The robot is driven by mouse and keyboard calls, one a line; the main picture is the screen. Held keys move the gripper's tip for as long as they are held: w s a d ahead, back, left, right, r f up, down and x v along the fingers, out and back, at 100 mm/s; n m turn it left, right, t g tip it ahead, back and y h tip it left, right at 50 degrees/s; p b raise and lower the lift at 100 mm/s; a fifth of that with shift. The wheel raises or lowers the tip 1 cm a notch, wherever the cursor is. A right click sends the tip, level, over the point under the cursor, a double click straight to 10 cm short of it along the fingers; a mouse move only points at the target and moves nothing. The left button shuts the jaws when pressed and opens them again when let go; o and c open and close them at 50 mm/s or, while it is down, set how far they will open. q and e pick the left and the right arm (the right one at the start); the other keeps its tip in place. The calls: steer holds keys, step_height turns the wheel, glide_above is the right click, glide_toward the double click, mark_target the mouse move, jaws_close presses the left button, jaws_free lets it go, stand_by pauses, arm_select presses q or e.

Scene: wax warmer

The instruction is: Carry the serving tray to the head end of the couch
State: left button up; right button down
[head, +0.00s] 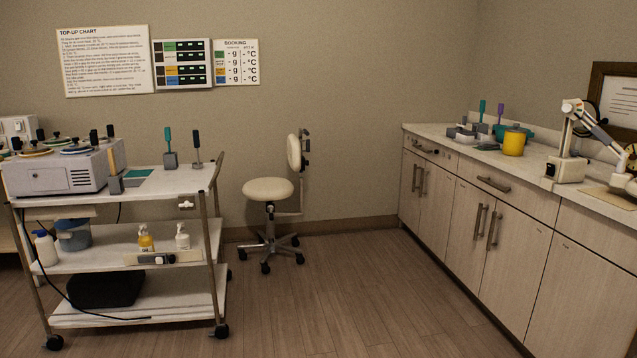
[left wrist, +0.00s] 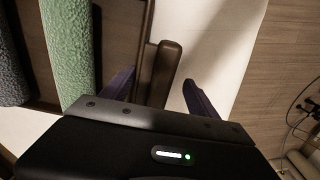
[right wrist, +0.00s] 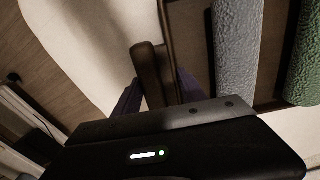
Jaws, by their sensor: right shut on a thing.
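The serving tray shows only in the wrist views, as a dark brown frame with rolled towels on it. In the left wrist view its brown handle (left wrist: 166,72) lies between the spread fingers of my left gripper (left wrist: 160,80), with a gap on the right side. In the right wrist view the other brown handle (right wrist: 148,72) sits between the fingers of my right gripper (right wrist: 158,80), which is shut on it. A green towel (left wrist: 70,45) and a grey towel (right wrist: 236,50) lie on the tray. The couch cannot be made out for certain; the head view shows neither tray nor grippers.
A pale surface (left wrist: 228,40) lies beside the tray, above a wooden floor. In the head view a wheeled trolley (head: 165,184) stands left, a cream stool (head: 268,189) at the back, and a cabinet counter (head: 470,150) right. The floor between is clear.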

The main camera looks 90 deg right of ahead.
steer(key=shift+d, duration=0.1)
steer(key=c, duration=1.1)
jaws_free()
steer(key=o, duration=0.5)
steer(key=shift+a, duration=0.2)
